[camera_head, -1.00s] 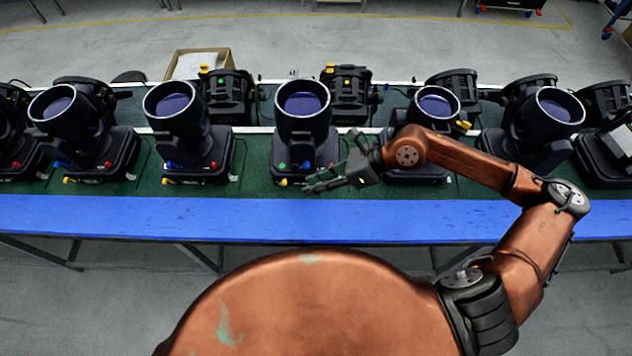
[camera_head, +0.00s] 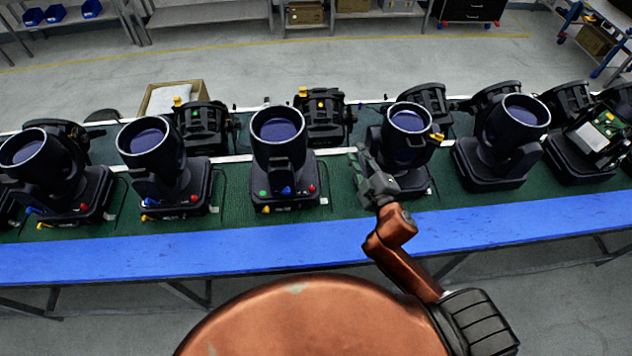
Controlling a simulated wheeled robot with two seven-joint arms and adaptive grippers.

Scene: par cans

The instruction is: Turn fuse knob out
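Several black par cans stand in a row on the green table top. The middle par can (camera_head: 280,140) has a green knob (camera_head: 263,193), a blue knob (camera_head: 286,190) and a red knob (camera_head: 311,188) on the front of its base. I cannot tell which knob is the fuse knob. My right gripper (camera_head: 358,154) points away from me, between the middle par can and the par can to its right (camera_head: 405,145). It looks empty and partly covers that right can's base. Its fingers are too small to tell open from shut. My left gripper is not in view.
The table's blue front edge (camera_head: 200,250) runs across the view. More par cans stand at the left (camera_head: 152,160) and right (camera_head: 505,140), with a second row behind. A cardboard box (camera_head: 150,88) is behind the table. Green surface is bare between the cans.

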